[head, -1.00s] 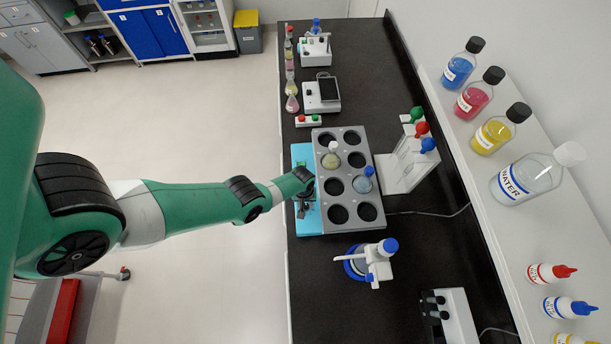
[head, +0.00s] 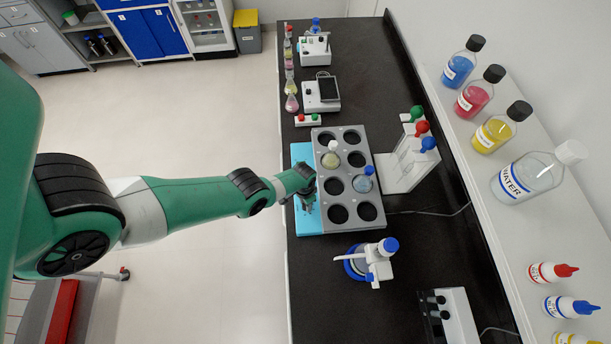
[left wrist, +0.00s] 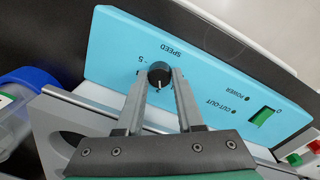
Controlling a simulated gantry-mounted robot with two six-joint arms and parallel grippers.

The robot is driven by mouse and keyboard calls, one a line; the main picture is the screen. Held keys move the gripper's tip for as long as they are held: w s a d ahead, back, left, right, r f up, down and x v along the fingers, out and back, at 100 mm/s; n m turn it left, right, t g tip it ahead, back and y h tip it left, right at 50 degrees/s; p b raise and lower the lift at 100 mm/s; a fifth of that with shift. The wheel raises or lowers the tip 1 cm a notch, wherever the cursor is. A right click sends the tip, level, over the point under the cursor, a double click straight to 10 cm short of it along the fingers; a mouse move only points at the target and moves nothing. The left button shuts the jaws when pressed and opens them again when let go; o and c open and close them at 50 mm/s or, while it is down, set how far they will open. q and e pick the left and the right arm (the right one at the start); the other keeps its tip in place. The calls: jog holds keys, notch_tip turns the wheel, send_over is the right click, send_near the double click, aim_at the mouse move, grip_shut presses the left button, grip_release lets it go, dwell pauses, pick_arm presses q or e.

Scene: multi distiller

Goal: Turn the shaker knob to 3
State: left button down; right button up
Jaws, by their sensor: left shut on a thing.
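The shaker has a light-blue front panel (head: 306,224) and a grey top plate (head: 350,199) with round holes. In the left wrist view the blue panel (left wrist: 200,62) carries the word SPEED, upside down, and a dial number that looks like 5. The black knob (left wrist: 159,73) has a white mark pointing toward the bottom of that picture. My left gripper (left wrist: 160,80) is shut on the knob, one finger on each side. In the head view my left gripper (head: 307,203) is at the shaker's left face, with the knob hidden. My right gripper is not in view.
A green switch (left wrist: 262,116) is on the panel.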

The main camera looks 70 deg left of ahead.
pick_arm(q)
jog(key=m, duration=0.4)
jog(key=shift+m, duration=0.3)
jog(key=m, duration=0.5)
jog(key=shift+g, duration=0.3)
jog(key=c, duration=0.5)
grip_release()
jog(key=shift+c, duration=0.2)
